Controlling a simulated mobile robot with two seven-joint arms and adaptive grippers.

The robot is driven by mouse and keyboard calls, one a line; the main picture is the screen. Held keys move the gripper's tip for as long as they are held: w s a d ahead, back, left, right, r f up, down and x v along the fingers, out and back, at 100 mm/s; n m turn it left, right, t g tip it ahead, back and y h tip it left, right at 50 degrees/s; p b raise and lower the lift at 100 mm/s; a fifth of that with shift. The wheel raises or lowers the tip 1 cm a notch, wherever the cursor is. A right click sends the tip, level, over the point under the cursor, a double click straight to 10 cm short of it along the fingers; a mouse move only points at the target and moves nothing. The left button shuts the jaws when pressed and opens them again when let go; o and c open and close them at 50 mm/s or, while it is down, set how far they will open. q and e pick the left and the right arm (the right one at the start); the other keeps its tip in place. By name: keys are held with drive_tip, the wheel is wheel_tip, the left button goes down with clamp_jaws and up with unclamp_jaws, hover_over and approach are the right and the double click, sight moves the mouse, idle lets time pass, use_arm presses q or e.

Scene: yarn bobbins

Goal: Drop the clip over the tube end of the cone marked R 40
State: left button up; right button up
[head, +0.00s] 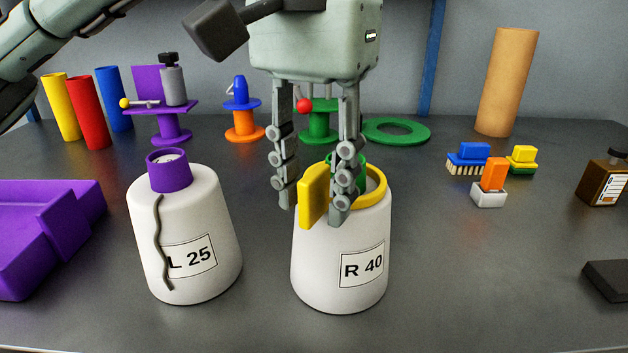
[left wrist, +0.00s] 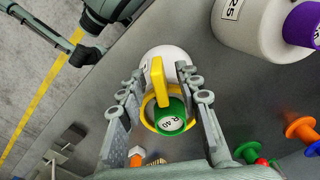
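The cone marked R 40 (head: 325,270) stands upright on the table, white with a green tube end (left wrist: 170,113) on top. The yellow clip (head: 376,197) is a ring with a flat upright tab. In the left wrist view the clip's ring (left wrist: 149,117) goes around the green tube end, at the top of the cone. How flat it sits is partly hidden by the fingers. My left gripper (head: 315,200) is above the cone, pointing down, fingers on either side of the tab. Gaps show between fingers and tab in the left wrist view, so it is open. My right gripper is not in view.
The L 25 cone (head: 190,235) with a purple tube end stands close on the left. A purple tray (head: 50,235) lies at far left. Spools and tubes stand behind, with a flat green ring (head: 396,132). Brushes (head: 490,180) are at right.

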use_arm(q)
wheel_tip(320, 180, up, 12)
idle(0.5)
